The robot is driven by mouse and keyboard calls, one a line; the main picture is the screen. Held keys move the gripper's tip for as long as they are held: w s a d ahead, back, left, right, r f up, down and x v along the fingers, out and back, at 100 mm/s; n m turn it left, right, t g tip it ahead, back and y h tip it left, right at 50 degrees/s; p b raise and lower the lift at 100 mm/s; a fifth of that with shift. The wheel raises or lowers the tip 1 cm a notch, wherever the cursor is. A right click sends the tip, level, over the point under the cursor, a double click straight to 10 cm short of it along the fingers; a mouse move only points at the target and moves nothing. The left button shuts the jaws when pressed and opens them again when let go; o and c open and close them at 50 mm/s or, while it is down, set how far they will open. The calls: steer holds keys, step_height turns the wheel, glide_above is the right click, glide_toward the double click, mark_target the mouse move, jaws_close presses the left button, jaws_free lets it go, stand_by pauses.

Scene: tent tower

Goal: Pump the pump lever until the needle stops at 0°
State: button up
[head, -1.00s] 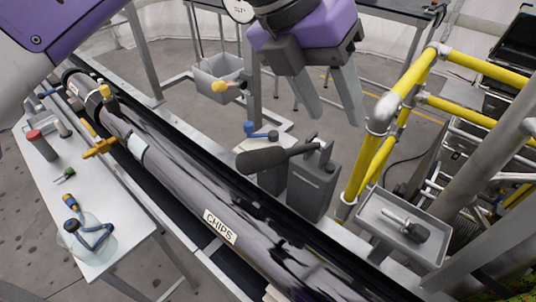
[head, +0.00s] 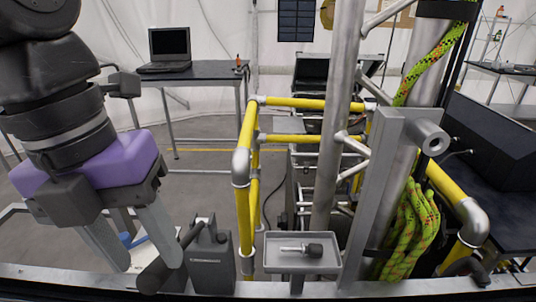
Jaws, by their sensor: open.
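The pump (head: 212,265) is a grey box with a dark lever that ends in a thick black grip (head: 153,277), low left of centre in the head view. The lever slants down to the left from the top of the pump. My gripper (head: 146,264) is open and points down, with its fingertips at the lever's grip. The right finger overlaps part of the lever in the picture. I cannot tell whether the grip lies between the fingers or behind them, or whether they touch. No needle or dial shows now.
Yellow railings (head: 245,190) stand just right of the pump. A small grey tray (head: 275,265) holds a dark-handled tool (head: 305,249). A grey metal post (head: 375,190) and a coiled green rope (head: 412,235) stand farther right. A table with a laptop (head: 168,50) stands behind.

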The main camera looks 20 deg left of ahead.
mark_target(152, 265)
steer(key=f+b, duration=0.2)
steer(key=f, duration=0.1)
steer(key=f+b, duration=0.1)
steer(key=f, duration=0.1)
steer(key=shift+w+d, duration=0.15)
steer(key=shift+d, duration=0.2)
jaws_close()
stand_by(1.1)
